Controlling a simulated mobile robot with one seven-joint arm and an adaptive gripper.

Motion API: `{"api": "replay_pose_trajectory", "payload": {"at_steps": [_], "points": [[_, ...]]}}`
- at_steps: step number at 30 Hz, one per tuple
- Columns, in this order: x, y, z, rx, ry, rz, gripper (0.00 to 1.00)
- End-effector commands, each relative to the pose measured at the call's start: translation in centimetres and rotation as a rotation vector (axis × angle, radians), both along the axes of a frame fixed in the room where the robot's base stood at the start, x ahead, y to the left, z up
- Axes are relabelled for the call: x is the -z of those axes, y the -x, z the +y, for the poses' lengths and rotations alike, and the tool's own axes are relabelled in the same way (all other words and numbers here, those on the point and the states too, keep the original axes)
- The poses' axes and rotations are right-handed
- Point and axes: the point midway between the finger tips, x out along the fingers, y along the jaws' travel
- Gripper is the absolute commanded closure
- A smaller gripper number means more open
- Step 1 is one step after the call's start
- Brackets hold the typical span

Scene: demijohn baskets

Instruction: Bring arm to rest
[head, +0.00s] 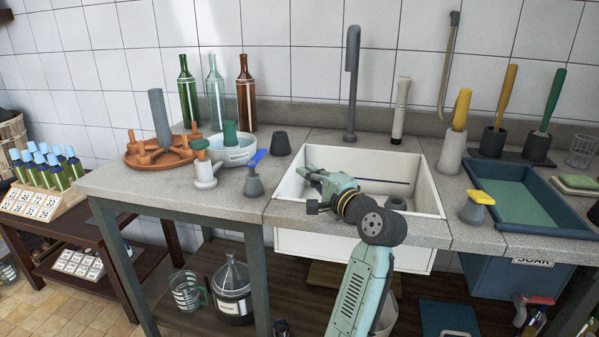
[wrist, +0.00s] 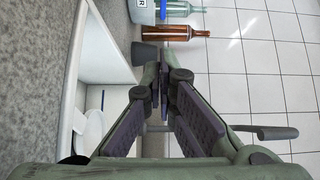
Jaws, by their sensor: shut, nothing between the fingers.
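My arm reaches up from the lower middle of the head view, and my gripper (head: 312,174) is at the left part of the white sink (head: 432,185), near its left rim. In the wrist view my gripper (wrist: 163,95) has its fingers together at the tips with nothing between them. The sink wall also shows at the left of the wrist view (wrist: 108,50).
A grey faucet (head: 351,85) rises behind the sink. A dark grey cup (head: 280,143) and a blue-topped brush (head: 254,175) stand on the counter left of it. Several bottles (head: 246,95) stand at the back. A blue tray (head: 575,221) lies to the right.

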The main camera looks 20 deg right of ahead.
Motion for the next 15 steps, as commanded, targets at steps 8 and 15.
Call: {"api": "replay_pose_trajectory", "payload": {"at_steps": [8,15], "points": [[0.03,0.91,-0.18,0.000,0.000,0.001,1.00],[0.02,0.88,-0.17,0.000,0.000,0.001,1.00]]}}
